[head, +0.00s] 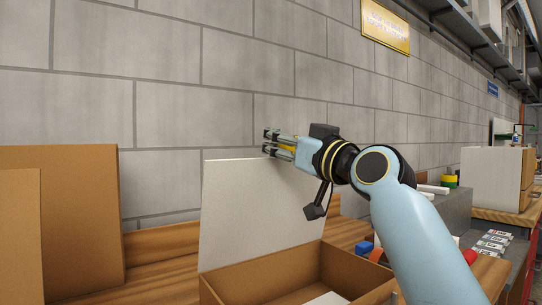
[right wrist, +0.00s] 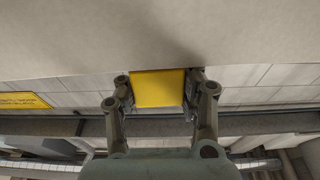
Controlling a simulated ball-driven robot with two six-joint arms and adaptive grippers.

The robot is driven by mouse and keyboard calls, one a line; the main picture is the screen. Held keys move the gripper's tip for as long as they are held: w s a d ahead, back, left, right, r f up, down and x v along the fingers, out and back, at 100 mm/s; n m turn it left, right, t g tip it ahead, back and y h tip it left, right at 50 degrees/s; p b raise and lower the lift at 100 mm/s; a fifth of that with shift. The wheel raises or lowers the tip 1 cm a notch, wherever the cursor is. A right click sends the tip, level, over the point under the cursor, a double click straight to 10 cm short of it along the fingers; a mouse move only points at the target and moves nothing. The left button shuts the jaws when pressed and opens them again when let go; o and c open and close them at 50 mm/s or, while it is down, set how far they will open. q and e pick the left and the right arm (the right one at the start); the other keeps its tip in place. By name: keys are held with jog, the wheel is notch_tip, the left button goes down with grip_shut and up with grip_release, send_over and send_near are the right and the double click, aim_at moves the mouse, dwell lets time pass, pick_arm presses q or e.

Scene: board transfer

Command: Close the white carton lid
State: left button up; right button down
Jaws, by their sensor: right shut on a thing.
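The white carton lid (head: 250,215) stands upright, open, at the back of the brown carton (head: 265,270). A white flat piece shows in the carton. My right gripper (head: 268,144) is at the lid's top right edge, shut on a yellow tab (head: 288,148). In the right wrist view the yellow tab (right wrist: 157,88) sits between both fingers, and the pale lid face (right wrist: 160,35) fills the top of the picture. My left gripper is not in view.
Brown cardboard panels (head: 80,220) stand at the left on the wooden bench (head: 160,260). A grey block (head: 440,212) stands behind my right arm, with small blue (head: 364,247) and red (head: 469,256) things near it. A grey block wall (head: 170,100) rises close behind.

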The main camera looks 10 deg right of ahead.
jog(key=shift+s+f, duration=0.2)
jog(key=shift+f, duration=0.1)
jog(key=c, duration=1.4)
grip_release()
jog(key=shift+w+d+f, duration=0.1)
jog(key=shift+d, duration=0.05)
jog(key=o, duration=0.7)
jog(key=v, duration=1.2)
